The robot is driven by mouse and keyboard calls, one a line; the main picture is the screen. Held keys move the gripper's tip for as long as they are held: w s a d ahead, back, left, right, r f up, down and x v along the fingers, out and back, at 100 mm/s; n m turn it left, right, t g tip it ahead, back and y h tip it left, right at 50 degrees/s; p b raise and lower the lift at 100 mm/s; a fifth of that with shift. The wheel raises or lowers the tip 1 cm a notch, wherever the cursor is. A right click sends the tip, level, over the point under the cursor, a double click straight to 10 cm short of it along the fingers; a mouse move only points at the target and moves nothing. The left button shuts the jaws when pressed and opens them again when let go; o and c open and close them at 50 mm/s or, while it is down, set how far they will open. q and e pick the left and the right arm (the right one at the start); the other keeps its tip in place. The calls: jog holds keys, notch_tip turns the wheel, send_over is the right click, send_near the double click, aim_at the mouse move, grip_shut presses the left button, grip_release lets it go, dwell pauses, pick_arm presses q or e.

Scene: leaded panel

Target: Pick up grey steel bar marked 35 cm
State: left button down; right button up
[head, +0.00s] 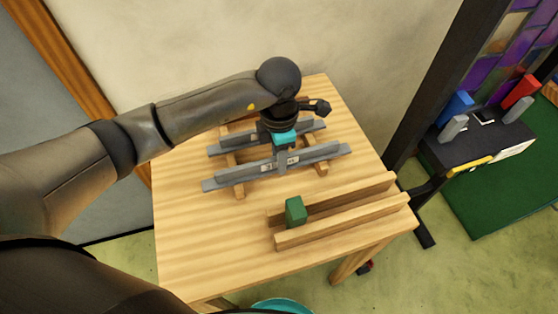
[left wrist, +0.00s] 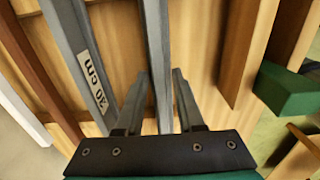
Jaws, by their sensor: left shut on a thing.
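My left gripper (head: 281,161) reaches down over the table and is shut on the front grey steel bar (head: 235,178). One finger covers the middle of its white label, so I cannot read the marking. In the left wrist view the fingers (left wrist: 160,74) stand on either side of this bar (left wrist: 155,35), which runs between them. I cannot tell whether it rests on the wooden supports or is just clear of them. My right gripper is not in view.
Two wooden supports (head: 239,191) lie under the bars on the wooden table (head: 190,240). A green block (head: 295,212) stands by two parallel wooden rails (head: 345,222) at the front right. A black stand with coloured blocks (head: 478,137) is at the right.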

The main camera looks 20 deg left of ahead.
pick_arm(q)
jog(key=shift+r, duration=0.1)
notch_tip(320, 180, up, 20)
jog(key=p, duration=0.2)
dwell(0.3)
